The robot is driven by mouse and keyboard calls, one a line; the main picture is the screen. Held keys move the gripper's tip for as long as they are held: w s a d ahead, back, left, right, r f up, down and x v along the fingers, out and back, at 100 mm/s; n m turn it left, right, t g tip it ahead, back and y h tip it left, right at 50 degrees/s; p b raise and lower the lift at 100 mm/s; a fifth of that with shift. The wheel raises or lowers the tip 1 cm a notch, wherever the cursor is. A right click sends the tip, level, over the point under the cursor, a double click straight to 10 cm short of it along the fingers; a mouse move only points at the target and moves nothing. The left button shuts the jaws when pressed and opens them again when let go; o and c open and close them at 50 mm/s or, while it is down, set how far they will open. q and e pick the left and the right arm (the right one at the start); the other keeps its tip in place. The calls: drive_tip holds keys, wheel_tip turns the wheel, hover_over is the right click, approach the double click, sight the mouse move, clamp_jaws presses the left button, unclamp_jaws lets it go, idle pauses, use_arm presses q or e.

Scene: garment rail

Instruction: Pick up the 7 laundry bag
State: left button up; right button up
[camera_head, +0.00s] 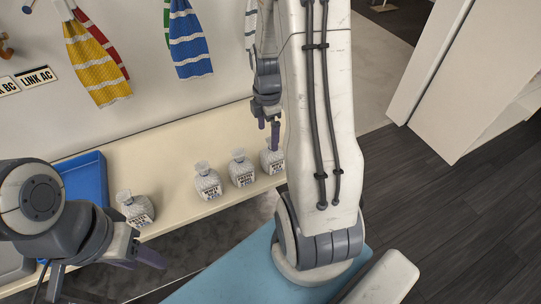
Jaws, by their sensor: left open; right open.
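Several small white patterned bags with tied necks and dark printed labels stand upright along a cream shelf (180,215). The leftmost bag (137,210) is apart from the others, beside a blue tray. To the right are a second bag (207,182), a third bag (241,169) and a rightmost bag (272,158). The labels are too small to read, so I cannot tell which bag is 7. My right gripper (269,136) is open, pointing down at the top of the rightmost bag; contact is unclear. My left gripper (100,272) is open and empty at the lower left, in front of the shelf.
The blue tray (84,182) lies on the shelf's left part. Striped garments, yellow (96,60) and blue (190,42), hang above. A LINK AC sign (37,77) is on the wall. My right arm hides the shelf's right end. Dark floor is clear at right.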

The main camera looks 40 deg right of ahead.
sight(272, 155)
drive_tip(key=f, duration=0.2)
drive_tip(key=d+f, duration=0.1)
drive_tip(key=f, duration=0.1)
drive_tip(key=shift+s+d+f, duration=0.15)
drive_tip(key=shift+s+f, duration=0.05)
drive_tip(key=shift+f, duration=0.1)
drive_tip(key=shift+s+f+p, duration=0.15)
drive_tip(key=shift+f+p, duration=0.55)
drive_tip(key=shift+f, duration=2.5)
drive_tip(key=c, duration=1.3)
drive_tip(key=shift+c, duration=0.5)
drive_tip(key=shift+r, duration=0.15)
